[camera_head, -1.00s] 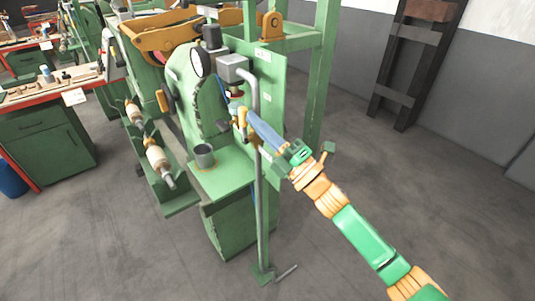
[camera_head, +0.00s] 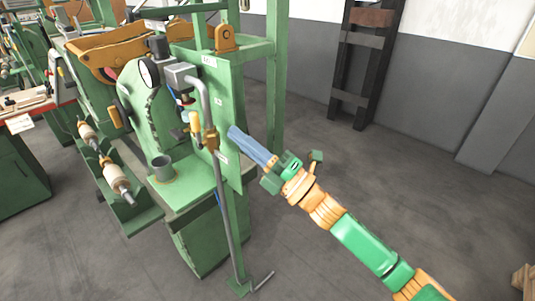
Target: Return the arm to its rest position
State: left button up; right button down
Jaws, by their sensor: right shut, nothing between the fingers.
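My right arm, green and orange, comes in from the lower right. My right gripper (camera_head: 240,138) has long blue-grey fingers, which are together with nothing between them. It points up and left, in front of the right side of the green machine (camera_head: 196,211). My left gripper is not in view.
Open floor (camera_head: 440,215) lies to the right.

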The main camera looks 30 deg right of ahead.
jog(key=s+d+b, duration=0.2)
jog(key=s+d, duration=0.1)
jog(key=s, duration=0.2)
jog(key=w+d+f+m+h, duration=0.3)
jog(key=d+f+m+h, duration=0.15)
jog(key=f, duration=0.35)
jog(key=w+d+f+m+h, duration=0.25)
jog(key=f+m+h, duration=0.2)
jog(key=f, duration=0.25)
jog(key=s+d+f+m+g+h, duration=0.1)
jog(key=s+f+m+g, duration=0.15)
jog(key=f, duration=0.65)
jog(key=s+d+f+m+g+h, duration=0.2)
jog(key=f+m, duration=0.1)
jog(key=f, duration=0.5)
jog(key=s+d+f+m+g+h, duration=0.1)
jog(key=s+f+m+g, duration=0.15)
jog(key=f, duration=0.65)
jog(key=s+a+f+m+g, duration=0.3)
jog(key=s+f+g, duration=0.2)
jog(key=s+f, duration=0.65)
jog(key=s+a+f+m+g, duration=0.1)
jog(key=s+a+f+g, duration=0.2)
jog(key=s, duration=0.7)
jog(key=s+a+f+m+g, duration=0.2)
jog(key=s+f, duration=0.4)
jog(key=s, duration=0.5)
jog(key=shift+a+f+g, duration=0.4)
jog(key=shift+a+g, duration=0.3)
jog(key=shift+a, duration=0.55)
